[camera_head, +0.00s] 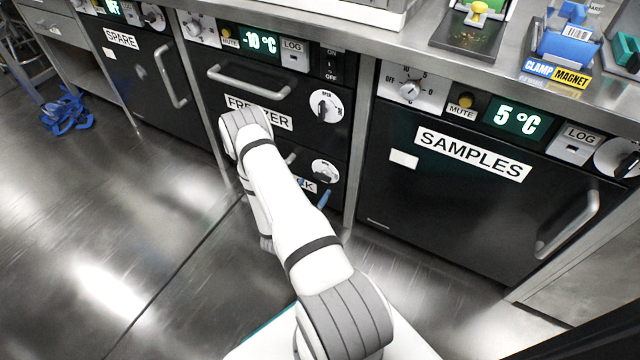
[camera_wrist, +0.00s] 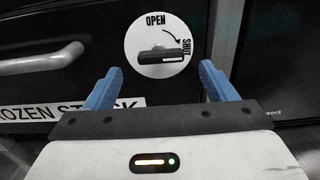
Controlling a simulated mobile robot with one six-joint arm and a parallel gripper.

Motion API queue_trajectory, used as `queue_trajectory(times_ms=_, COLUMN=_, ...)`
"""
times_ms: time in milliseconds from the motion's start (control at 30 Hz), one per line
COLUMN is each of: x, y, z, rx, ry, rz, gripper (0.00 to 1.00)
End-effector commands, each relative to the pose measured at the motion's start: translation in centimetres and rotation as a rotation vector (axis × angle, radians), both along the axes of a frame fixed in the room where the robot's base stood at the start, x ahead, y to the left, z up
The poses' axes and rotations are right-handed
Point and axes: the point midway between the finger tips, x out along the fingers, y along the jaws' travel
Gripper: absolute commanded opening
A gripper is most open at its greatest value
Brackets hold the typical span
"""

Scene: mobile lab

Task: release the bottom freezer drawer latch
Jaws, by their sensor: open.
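The bottom drawer's latch is a round white dial with a dark lever knob (camera_wrist: 160,53), marked OPEN at the top and SHUT at the right. The knob lies level, its white-marked end toward SHUT. The dial also shows in the head view (camera_head: 325,170), right of my arm. The bottom freezer drawer (camera_wrist: 75,20) looks closed; its label, partly hidden, ends in "OZEN STOCK". My gripper (camera_wrist: 160,70) is open and empty, its two blue fingers on either side below the dial, apparently not touching the knob. In the head view my arm hides most of the gripper; a blue finger shows.
The drawer's bar handle (camera_wrist: 40,62) sticks out left of the dial. The upper FREEZER drawer has its own latch dial (camera_head: 326,105) and handle (camera_head: 248,84). The SAMPLES fridge (camera_head: 470,200) stands at right, SPARE (camera_head: 140,70) at left. Blue straps (camera_head: 67,110) lie on the floor.

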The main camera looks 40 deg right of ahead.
Motion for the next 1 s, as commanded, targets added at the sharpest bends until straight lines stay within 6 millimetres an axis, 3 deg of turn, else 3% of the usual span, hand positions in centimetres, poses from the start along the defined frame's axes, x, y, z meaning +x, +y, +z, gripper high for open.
queue_trajectory(times_ms=100, x=0.7, y=-2.0, z=-0.2, rx=0.000, ry=-0.003, rz=-0.006, gripper=0.78)
queue_trajectory(times_ms=300, x=1.6, y=-4.1, z=-0.1, rx=0.001, ry=-0.002, rz=-0.005, gripper=0.78)
queue_trajectory(times_ms=667, x=1.8, y=-4.6, z=0.0, rx=0.001, ry=0.000, rz=-0.002, gripper=0.78)
queue_trajectory(times_ms=1000, x=1.8, y=-4.6, z=0.0, rx=0.001, ry=0.000, rz=-0.003, gripper=0.50)
